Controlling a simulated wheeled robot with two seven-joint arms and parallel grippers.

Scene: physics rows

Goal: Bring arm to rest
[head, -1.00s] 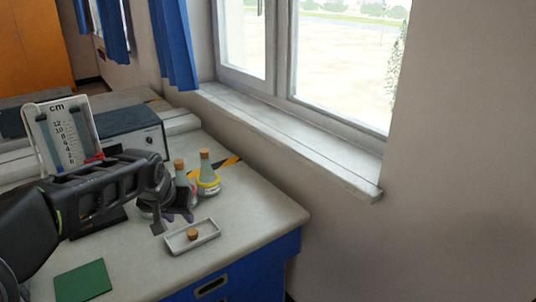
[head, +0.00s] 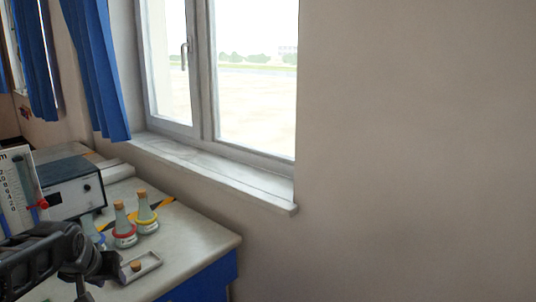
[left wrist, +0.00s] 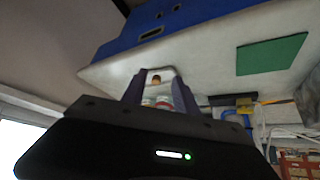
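My left gripper (head: 100,268) is at the lower left of the head view, over the bench beside the small white tray (head: 150,262). In the left wrist view its two dark fingers (left wrist: 158,92) stand apart, with nothing clearly held. A loose cork (head: 136,265) lies in the tray; it also shows between the fingers in the left wrist view (left wrist: 156,80). Corked flasks with a yellow ring (head: 146,217), a red ring (head: 123,233) and a blue ring (head: 92,230) stand behind the gripper. The blue-ringed one is partly hidden by it. My right gripper is out of view.
A grey box with a knob (head: 72,188) and a cm scale panel (head: 18,190) stand at the left. A green mat (left wrist: 272,54) lies on the bench in the left wrist view. The window sill (head: 215,175) and bare wall bound the bench.

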